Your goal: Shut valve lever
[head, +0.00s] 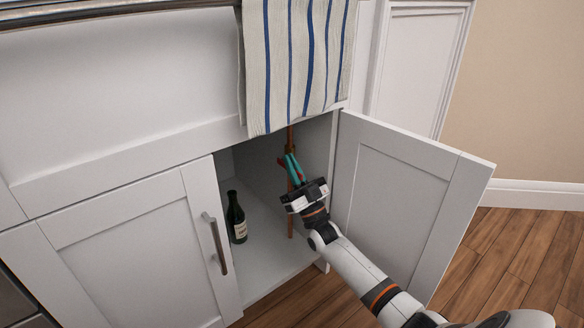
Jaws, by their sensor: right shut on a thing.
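A copper-coloured vertical pipe (290,138) runs down inside the open cabinet, below the hanging towel. A small reddish-brown part that looks like the valve lever (282,161) shows at the pipe, beside my fingertips. My right gripper (291,160), with teal fingers, reaches into the cabinet and is shut on the valve lever. The fingers hide most of the lever, so its exact angle to the pipe cannot be told. My left gripper is not in view.
The right cabinet door (395,195) stands open beside my right arm. The left door (140,250) is closed. A dark green bottle (236,218) stands inside on the left. A striped towel (297,60) hangs over the opening's top edge.

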